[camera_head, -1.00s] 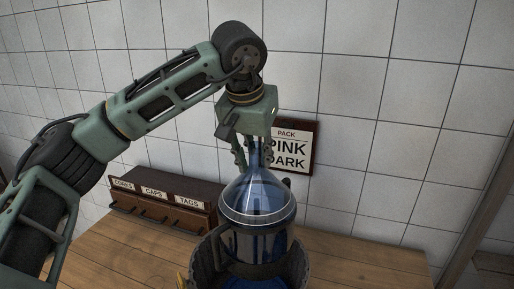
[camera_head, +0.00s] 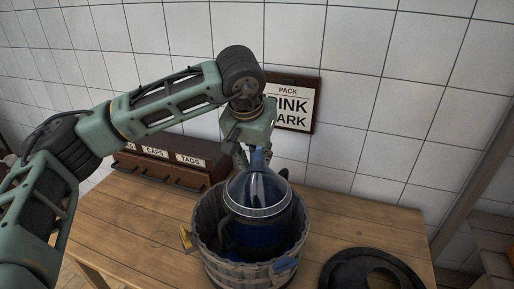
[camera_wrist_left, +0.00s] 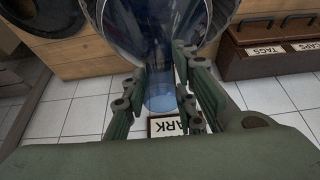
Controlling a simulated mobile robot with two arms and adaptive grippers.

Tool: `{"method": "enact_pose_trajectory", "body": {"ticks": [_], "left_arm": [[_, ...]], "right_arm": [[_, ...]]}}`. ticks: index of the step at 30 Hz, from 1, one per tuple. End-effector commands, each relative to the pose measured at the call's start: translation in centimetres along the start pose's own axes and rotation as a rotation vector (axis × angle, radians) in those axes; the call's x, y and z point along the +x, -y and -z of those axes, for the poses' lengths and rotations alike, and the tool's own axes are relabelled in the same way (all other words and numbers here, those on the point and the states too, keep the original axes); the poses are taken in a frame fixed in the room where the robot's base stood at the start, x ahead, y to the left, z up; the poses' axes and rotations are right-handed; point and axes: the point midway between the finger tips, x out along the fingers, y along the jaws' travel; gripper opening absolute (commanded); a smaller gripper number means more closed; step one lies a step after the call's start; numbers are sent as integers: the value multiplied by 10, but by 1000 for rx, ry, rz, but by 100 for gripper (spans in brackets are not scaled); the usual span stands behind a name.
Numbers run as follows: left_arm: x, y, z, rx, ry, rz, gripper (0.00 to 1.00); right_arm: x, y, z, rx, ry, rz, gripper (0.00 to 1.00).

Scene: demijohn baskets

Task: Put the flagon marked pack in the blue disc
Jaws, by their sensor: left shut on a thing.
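The clear blue flagon (camera_head: 258,187) stands upright, its lower part inside a grey staved basket (camera_head: 216,255). Its shoulder and neck show above the rim; its base is hidden. A blue tag (camera_head: 285,265) hangs on the basket's front. My left gripper (camera_head: 256,158) is above the flagon, shut on its neck. In the left wrist view, the fingers (camera_wrist_left: 160,85) flank the neck, and the flagon's body (camera_wrist_left: 150,25) spreads beyond them. A wall sign (camera_head: 297,104) reads PACK, with PINK and DARK partly covered. My right gripper is out of view.
A black ring-shaped disc (camera_head: 340,275) lies at the table's front right. A brown rack (camera_head: 165,171) labelled CAPS and TAGS stands at the back left by the tiled wall. A yellow piece (camera_head: 185,236) is at the basket's left side. The wooden table (camera_head: 130,225) is bare at left.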

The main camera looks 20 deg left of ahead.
Motion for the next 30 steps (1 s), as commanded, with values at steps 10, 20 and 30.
{"method": "enact_pose_trajectory", "body": {"ticks": [10,20,30], "left_arm": [[-3,0,2,10,-9,-5,0],[12,0,-4,24,-8,-7,0],[38,-1,-15,23,-8,-6,0]], "right_arm": [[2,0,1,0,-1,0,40],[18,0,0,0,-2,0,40],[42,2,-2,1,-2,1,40]]}}
